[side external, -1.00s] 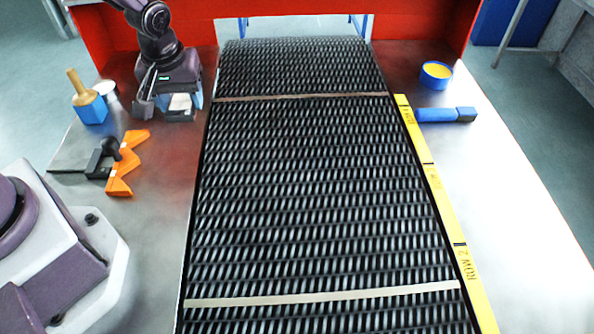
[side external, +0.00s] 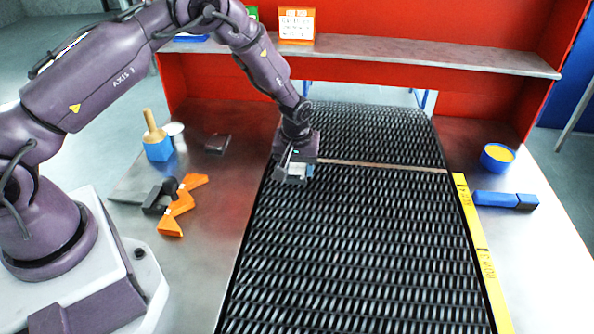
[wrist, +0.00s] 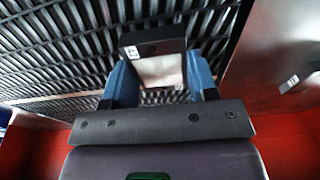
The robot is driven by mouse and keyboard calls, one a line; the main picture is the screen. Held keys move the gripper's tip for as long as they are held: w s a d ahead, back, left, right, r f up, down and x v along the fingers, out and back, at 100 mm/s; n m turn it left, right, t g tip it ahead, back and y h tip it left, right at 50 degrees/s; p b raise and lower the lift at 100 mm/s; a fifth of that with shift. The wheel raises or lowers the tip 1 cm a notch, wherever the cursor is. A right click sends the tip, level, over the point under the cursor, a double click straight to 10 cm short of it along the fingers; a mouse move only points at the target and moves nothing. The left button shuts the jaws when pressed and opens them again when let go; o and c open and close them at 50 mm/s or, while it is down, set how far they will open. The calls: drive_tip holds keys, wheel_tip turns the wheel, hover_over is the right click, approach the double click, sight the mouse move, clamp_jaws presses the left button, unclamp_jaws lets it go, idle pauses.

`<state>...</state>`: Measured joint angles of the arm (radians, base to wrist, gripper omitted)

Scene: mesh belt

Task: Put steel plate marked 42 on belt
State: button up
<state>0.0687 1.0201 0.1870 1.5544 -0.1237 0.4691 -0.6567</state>
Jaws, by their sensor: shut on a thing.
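My gripper (side external: 297,172) is over the left side of the black mesh belt (side external: 350,235), near its far end. It is shut on a steel plate. In the wrist view the plate (wrist: 160,70) sits between the blue fingers of my gripper (wrist: 162,82). Its dark end face carries a small white label whose number I cannot read for certain. The belt (wrist: 60,50) shows behind the plate in the wrist view. Whether the plate touches the belt is unclear.
A dark plate (side external: 217,144) lies on the left table. A yellow row strip (side external: 480,250), blue tool (side external: 500,199) and yellow-filled bowl (side external: 497,156) lie right. Most belt is clear.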

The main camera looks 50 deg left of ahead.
drive_tip(key=shift+f, duration=0.8)
drive_tip(key=shift+f, duration=0.15)
drive_tip(key=o, duration=1.2)
